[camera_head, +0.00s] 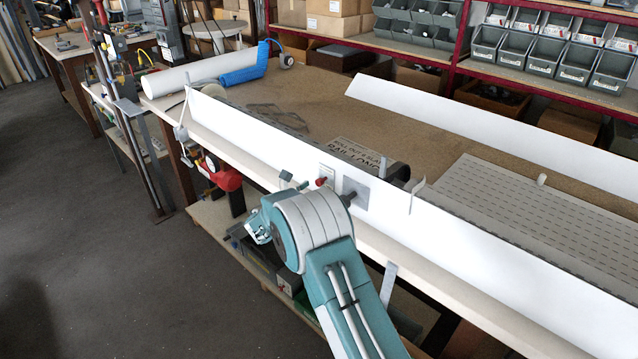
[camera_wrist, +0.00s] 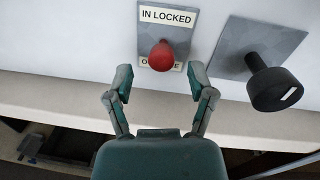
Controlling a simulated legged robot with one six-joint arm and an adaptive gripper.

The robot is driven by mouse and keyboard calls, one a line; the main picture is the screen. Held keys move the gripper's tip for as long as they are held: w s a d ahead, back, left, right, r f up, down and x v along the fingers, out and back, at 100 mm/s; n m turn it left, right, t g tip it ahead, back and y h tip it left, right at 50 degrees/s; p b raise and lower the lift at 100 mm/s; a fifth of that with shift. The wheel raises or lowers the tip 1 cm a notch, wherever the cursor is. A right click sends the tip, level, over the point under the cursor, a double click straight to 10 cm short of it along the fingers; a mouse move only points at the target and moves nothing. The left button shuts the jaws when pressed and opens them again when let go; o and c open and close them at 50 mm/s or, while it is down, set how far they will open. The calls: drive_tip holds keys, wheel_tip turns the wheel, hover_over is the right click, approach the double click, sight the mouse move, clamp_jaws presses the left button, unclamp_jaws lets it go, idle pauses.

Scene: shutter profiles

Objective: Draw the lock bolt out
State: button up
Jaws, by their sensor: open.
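The red knob (camera_wrist: 162,56) of the lock bolt sticks out of a grey plate on the white shutter profile. The label above it reads "IN LOCKED"; a second label below is partly hidden by the knob. In the head view the red knob (camera_head: 321,182) is small, just right of my gripper's fingertips. My gripper (camera_wrist: 160,73) is open and empty. In the wrist view its two teal fingers stand left and right of the knob, slightly below it, with gaps on both sides. In the head view my gripper (camera_head: 295,181) is partly hidden by my arm.
A black knob (camera_wrist: 274,88) on a second grey plate (camera_wrist: 258,42) stands close to the right of the lock bolt. The long white profile (camera_head: 470,240) runs along the bench (camera_head: 300,95) edge. A perforated panel (camera_head: 540,200) lies behind it. Open floor (camera_head: 100,240) is at left.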

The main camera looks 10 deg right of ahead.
drive_tip(key=shift+x, duration=1.5)
clamp_jaws()
drive_tip(key=shift+v, duration=1.35)
unclamp_jaws()
drive_tip(key=shift+w+a, duration=0.1)
drive_tip(key=shift+a, duration=0.15)
drive_tip(key=v, duration=1.2)
drive_tip(key=shift+a+f, duration=0.1)
